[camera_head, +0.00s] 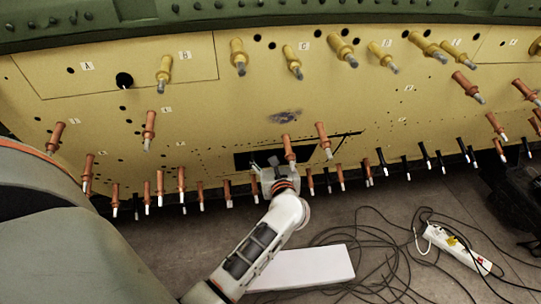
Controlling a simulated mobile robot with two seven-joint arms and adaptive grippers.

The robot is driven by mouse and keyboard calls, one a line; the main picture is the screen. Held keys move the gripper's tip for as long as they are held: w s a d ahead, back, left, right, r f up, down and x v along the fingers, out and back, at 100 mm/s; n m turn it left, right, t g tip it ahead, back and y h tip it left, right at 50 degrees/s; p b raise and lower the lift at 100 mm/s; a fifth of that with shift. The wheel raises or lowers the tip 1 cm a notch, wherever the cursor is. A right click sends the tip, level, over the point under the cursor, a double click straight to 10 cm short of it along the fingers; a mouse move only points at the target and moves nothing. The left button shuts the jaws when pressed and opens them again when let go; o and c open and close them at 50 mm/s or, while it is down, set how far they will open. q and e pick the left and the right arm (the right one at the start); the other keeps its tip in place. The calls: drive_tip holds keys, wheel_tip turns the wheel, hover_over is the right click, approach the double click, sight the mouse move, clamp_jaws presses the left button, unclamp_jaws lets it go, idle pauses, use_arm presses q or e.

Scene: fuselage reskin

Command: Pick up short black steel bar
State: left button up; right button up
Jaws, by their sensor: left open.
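My left gripper (266,164) is at the lower middle of the yellow fuselage panel (215,115), in front of a dark rectangular patch (243,160). It is small and partly blurred against the dark patch, and it is open. I cannot tell whether this patch is an opening or a dark plate, or whether the gripper touches it. A thin black strip (348,134) slants up to the right just beyond it. I cannot tell which of these, if either, is the short black steel bar. My right gripper is not in view.
Copper-coloured pins (322,140) stick out close around the gripper, with yellow pins (239,57) higher up and black pins (382,160) at lower right. A white box (305,268), cables and a power strip (458,249) lie on the floor below.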

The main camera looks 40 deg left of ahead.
use_arm(q)
drive_tip(key=c, duration=1.6)
drive_tip(key=shift+o, duration=0.2)
drive_tip(key=shift+r, duration=0.1)
